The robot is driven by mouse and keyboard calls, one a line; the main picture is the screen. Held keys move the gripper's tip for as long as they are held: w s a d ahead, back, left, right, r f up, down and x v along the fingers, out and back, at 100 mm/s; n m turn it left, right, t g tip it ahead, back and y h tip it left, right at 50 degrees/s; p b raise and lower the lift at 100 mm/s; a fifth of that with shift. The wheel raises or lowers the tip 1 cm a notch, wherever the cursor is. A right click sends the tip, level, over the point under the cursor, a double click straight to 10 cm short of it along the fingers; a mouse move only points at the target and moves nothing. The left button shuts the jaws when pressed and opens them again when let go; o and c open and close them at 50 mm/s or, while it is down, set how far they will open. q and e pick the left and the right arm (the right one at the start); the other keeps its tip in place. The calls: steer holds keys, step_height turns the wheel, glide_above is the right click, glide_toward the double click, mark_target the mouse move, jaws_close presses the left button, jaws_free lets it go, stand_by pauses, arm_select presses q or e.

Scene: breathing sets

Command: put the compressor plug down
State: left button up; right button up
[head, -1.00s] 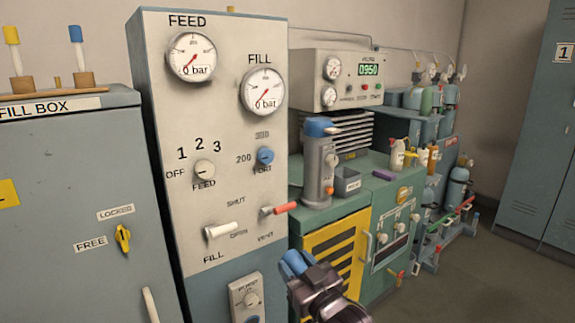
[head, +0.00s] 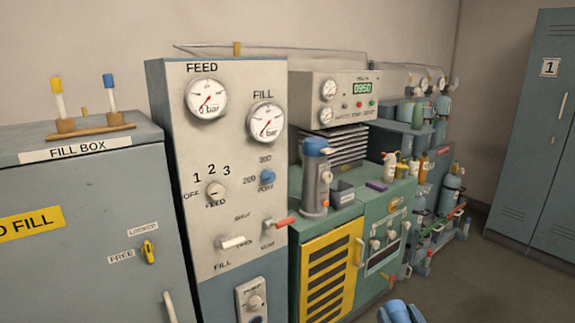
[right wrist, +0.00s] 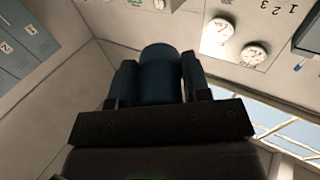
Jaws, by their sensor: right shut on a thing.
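My right gripper (head: 402,313) shows only as blue tips at the bottom edge of the head view, low in front of the green cabinet (head: 377,222). In the right wrist view, its two dark fingers (right wrist: 158,82) are shut on a dark blue cylinder, which I take to be the compressor plug (right wrist: 160,70). The plug sits upright between the fingers in that view, and its lower part is hidden by the gripper. My left gripper is in no view.
The panel (head: 222,140) with gauges and levers stands left of the cabinet. The cabinet top carries a grey canister with a blue cap (head: 316,180), a small grey box (head: 342,192) and several bottles. Floor (head: 470,285) is clear at the right, before the lockers (head: 535,130).

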steer(key=shift+m+g+h, duration=0.3)
steer(key=shift+m+h, duration=0.2)
steer(key=shift+s+d+f+p, duration=0.25)
steer(key=shift+s+d+f, duration=0.2)
steer(key=shift+s+f, duration=0.3)
steer(key=shift+s+d+f+p, duration=0.2)
steer(key=shift+s+d+f, duration=0.25)
steer(key=shift+s, duration=0.4)
steer(key=shift+a, duration=0.1)
steer(key=s+a+r+n+g+y, duration=0.2)
steer(key=a+r+n+g+y, duration=0.2)
steer(key=a+r+n+y, duration=0.65)
steer(key=w+a+f+n+g+y, duration=0.2)
steer(key=w+a+f+g+y, duration=0.2)
steer(key=a, duration=0.4)
steer(key=shift+w+f+g+y, duration=0.4)
steer(key=shift+f+g+y, duration=0.1)
steer(key=shift+g+y, duration=0.35)
steer(key=shift+s+n+g, duration=0.1)
steer(key=shift+n+g, duration=0.25)
steer(key=shift+s+d+n+g+y, duration=0.1)
steer(key=shift+d+n+g+y, duration=0.45)
steer(key=shift+g, duration=0.35)
